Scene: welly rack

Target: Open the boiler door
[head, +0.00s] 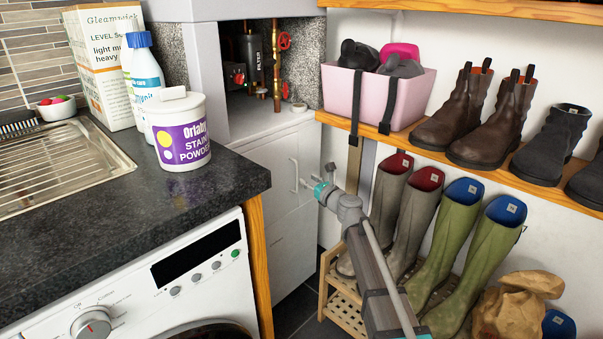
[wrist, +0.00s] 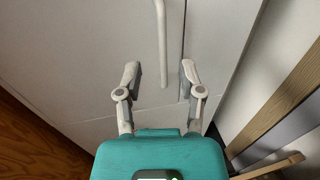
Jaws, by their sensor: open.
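The boiler door (head: 275,163) is a plain white panel below the open boiler compartment, and it looks shut. Its upright white bar handle (head: 295,176) is near the door's right side. In the wrist view, the door (wrist: 100,45) fills the upper left and the handle (wrist: 161,35) runs down from the top edge. My gripper (head: 308,186) is in front of the door, close to the handle. In the wrist view, my gripper (wrist: 160,75) has its two fingers apart, with the handle's lower end appearing between them. I cannot tell any contact.
The worktop (head: 235,178) and washing machine (head: 190,285) stand to the left. A wooden boot rack (head: 345,310) with tall wellies (head: 440,235) stands close to my arm on the right. A shelf (head: 440,155) above holds brown boots. Dark floor shows below the door.

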